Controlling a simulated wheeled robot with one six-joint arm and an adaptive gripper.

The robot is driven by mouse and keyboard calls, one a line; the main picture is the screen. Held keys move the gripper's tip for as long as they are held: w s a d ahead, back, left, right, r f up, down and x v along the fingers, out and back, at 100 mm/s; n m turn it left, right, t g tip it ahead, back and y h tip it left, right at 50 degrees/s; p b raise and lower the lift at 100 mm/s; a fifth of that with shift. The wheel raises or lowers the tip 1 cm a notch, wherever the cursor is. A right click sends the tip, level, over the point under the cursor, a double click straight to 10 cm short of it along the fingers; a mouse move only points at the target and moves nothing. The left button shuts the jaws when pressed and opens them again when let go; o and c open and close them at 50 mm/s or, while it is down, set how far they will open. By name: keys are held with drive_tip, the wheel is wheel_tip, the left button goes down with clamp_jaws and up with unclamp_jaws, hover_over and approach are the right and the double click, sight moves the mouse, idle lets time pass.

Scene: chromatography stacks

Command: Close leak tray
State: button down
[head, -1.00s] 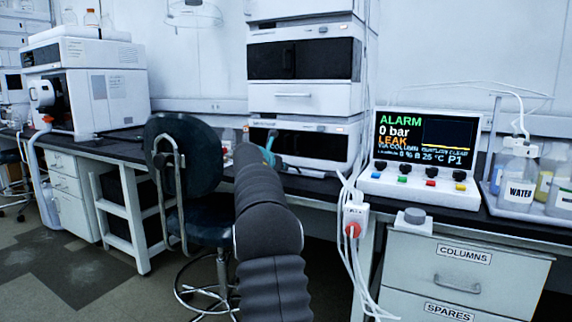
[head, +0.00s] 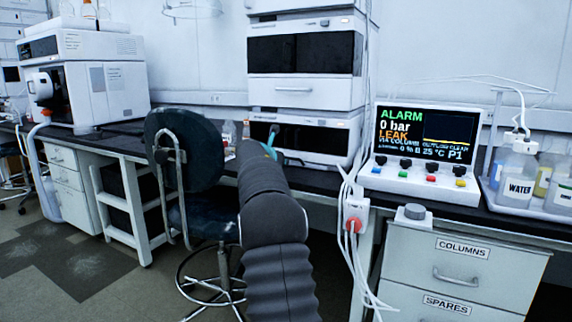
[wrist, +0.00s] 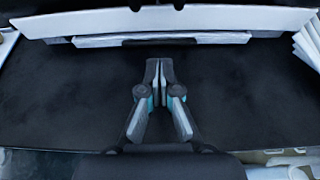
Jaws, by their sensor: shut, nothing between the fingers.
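The leak tray is likely the pale strip (wrist: 165,40) under the white front panel (wrist: 130,20) of the stack in the wrist view. It shows as a long, low edge above the dark bench top; how far out it stands I cannot tell. My gripper (wrist: 158,70) is shut and empty, low over the bench, with its tips pointing toward the strip and a visible gap between them. In the head view my gripper (head: 269,148) is mostly hidden behind my arm, in front of the lowest stack module (head: 320,134), whose base is partly covered.
A chair (head: 178,150) stands left of my arm. The controller (head: 425,150) shows ALARM, 0 bar and LEAK. White cables (head: 350,185) hang right of the arm. Bottles (head: 517,188) stand at far right. Dark bench top (wrist: 60,90) is clear beside the gripper.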

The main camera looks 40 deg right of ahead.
drive_tip(key=f+v, duration=0.1)
drive_tip(key=v, duration=1)
drive_tip(key=shift+s+a, duration=0.25)
drive_tip(key=shift+a, duration=0.1)
drive_tip(key=shift+r, duration=0.15)
